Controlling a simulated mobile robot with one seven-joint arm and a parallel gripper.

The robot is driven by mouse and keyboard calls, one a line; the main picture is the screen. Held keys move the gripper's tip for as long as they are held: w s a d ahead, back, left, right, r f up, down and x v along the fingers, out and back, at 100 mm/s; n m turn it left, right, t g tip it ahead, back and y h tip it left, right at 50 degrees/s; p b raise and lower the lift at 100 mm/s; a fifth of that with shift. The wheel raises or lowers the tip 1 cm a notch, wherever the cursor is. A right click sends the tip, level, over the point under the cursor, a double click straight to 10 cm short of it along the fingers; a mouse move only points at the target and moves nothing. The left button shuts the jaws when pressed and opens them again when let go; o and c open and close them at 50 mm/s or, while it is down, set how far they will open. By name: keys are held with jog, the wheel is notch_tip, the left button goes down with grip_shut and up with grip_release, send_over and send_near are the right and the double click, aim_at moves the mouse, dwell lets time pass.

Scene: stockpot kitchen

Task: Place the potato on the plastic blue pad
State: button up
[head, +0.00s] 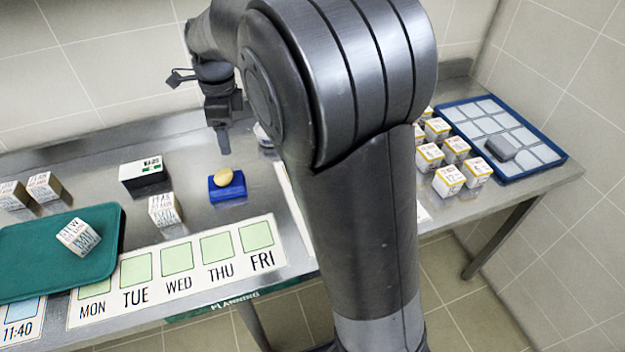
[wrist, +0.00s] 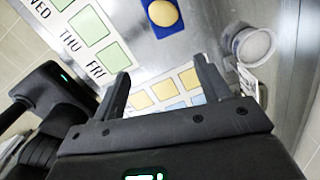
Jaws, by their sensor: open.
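The potato (head: 223,177) is a small yellow-tan lump. It rests on the plastic blue pad (head: 228,191), which lies on the metal table behind the FRI square. In the wrist view the potato (wrist: 163,12) shows on the blue pad (wrist: 176,23) at the top edge. My gripper (head: 223,143) is above the table, behind the pad in the head view, and apart from the potato. In the wrist view its two fingers (wrist: 161,84) are spread with nothing between them.
A green tray (head: 30,262) with a white box (head: 78,237) stands at left. A black box (head: 143,175) and another white box (head: 165,209) are left of the pad. A round container (wrist: 254,45) is near my gripper. A blue-framed tray (head: 558,158) lies at far right.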

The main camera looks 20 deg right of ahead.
jog(key=s+d+r+n+t, duration=0.2)
jog(key=s+d+r+n, duration=0.4)
jog(key=s+d+n, duration=0.45)
jog(key=s+d+f+n+t, duration=0.1)
jog(key=s+n, duration=0.4)
jog(key=s, duration=0.2)
jog(key=s+d+f+n+t, duration=0.1)
jog(key=s+n+t, duration=0.1)
jog(key=s+n, duration=0.3)
jog(key=s, duration=0.3)
jog(key=shift+s+h, duration=0.25)
jog(key=shift+h, duration=0.05)
